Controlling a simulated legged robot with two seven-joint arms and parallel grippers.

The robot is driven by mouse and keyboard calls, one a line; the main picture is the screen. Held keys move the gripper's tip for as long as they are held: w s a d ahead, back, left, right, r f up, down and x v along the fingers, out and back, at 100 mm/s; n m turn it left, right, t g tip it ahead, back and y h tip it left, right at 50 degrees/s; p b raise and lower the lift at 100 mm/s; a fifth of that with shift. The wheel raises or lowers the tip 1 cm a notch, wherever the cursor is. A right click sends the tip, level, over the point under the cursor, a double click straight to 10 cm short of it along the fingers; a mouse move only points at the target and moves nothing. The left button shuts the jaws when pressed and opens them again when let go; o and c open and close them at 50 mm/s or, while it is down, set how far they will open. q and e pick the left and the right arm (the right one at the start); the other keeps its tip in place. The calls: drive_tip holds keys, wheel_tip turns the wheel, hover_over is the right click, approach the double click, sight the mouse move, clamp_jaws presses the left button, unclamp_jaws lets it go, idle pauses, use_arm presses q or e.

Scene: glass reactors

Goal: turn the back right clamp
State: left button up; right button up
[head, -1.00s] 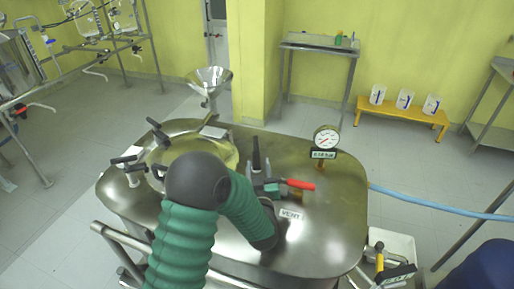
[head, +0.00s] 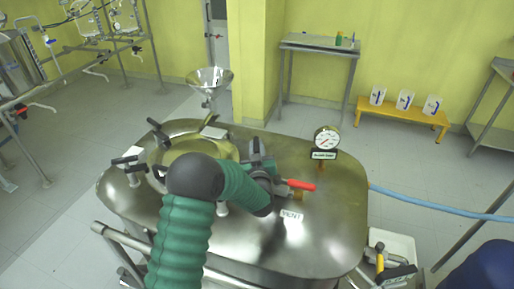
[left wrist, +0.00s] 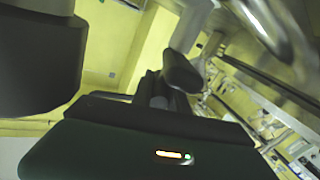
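The reactor's round lid (head: 190,147) lies on the steel vessel top (head: 325,225), with black-handled clamps around it. The back left clamp (head: 158,130) and the left-side clamp (head: 124,160) show plainly. My left gripper (head: 258,148) is at the lid's right side, over the place of the back right clamp. Its grey fingers largely hide that clamp in the head view. In the left wrist view a dark handle-like piece (left wrist: 180,72) stands ahead of the gripper body. I cannot tell whether the fingers grip it. My right gripper is not in view.
A red valve handle (head: 301,186) and a VENT label (head: 291,216) are close right of my left gripper. A pressure gauge (head: 327,138) stands further right. A steel funnel (head: 209,77) is behind the vessel. A blue hose (head: 440,207) runs off right.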

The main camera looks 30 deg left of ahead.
use_arm(q)
clamp_jaws()
idle(0.9)
drive_tip(key=shift+f, duration=0.1)
drive_tip(key=shift+m+t+h+b, duration=0.6)
drive_tip(key=shift+m+h, duration=0.1)
drive_tip(key=shift+h, duration=0.4)
drive_tip(key=o, duration=0.7)
unclamp_jaws()
drive_tip(key=shift+s, duration=0.1)
drive_tip(key=v, duration=0.7)
drive_tip(key=shift+s+d, duration=0.1)
